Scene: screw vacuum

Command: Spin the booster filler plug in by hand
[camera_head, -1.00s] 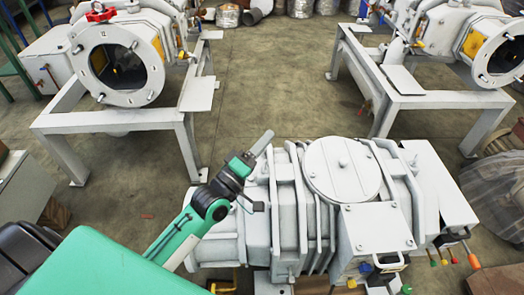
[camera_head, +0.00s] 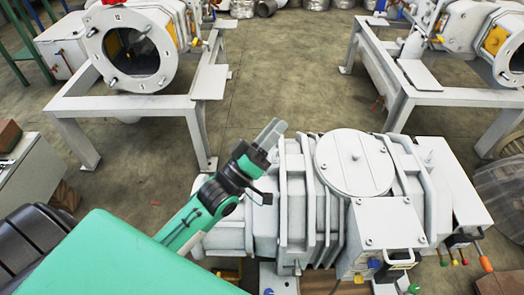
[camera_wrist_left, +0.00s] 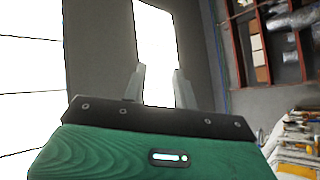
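The booster is a large grey ribbed machine (camera_head: 305,215) at lower centre-right in the head view. It carries a round lid (camera_head: 340,178) with a small knob (camera_head: 356,156) at its centre. I cannot make out for sure which part is the filler plug. My left gripper (camera_head: 272,133) is raised over the booster's left end, left of the lid, its fingers pointing up and right. The left wrist view shows its two fingers (camera_wrist_left: 159,75) apart, with nothing between them. My right gripper is in neither view.
A flat square cover (camera_head: 387,222) with a handle sits in front of the lid. Coloured levers (camera_head: 485,262) stick out at the booster's right. Grey pump stands (camera_head: 165,112) are at the back left and right (camera_head: 425,98). Concrete floor (camera_head: 285,70) lies clear between them.

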